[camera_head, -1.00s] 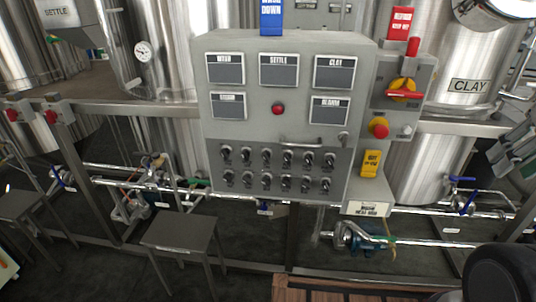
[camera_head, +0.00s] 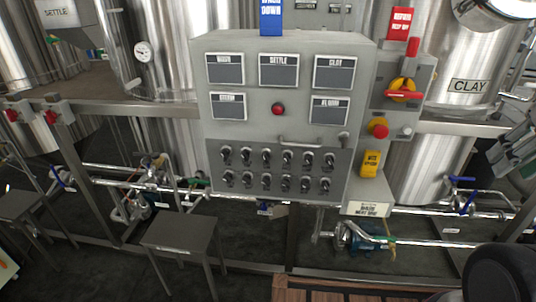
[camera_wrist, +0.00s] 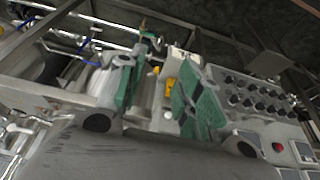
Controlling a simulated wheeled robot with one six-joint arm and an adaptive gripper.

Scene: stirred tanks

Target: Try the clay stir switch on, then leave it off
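The grey control panel (camera_head: 292,125) stands in the middle of the head view, with two rows of small black switches (camera_head: 286,157) on its lower half. The switch labels are too small to read, so I cannot tell which is the clay stir switch or how it is set. A display marked CLAY (camera_head: 334,72) is at the panel's upper right. My gripper (camera_wrist: 165,65) is open and empty in the wrist view, its green-padded fingers apart.
A red-handled rotary switch (camera_head: 403,90) and a yellow-based red button (camera_head: 379,130) sit beside the panel. A bar handle (camera_head: 302,141) juts out above the switches. The steel CLAY tank (camera_head: 432,165) stands behind at right. A small grey table (camera_head: 178,236) stands front left.

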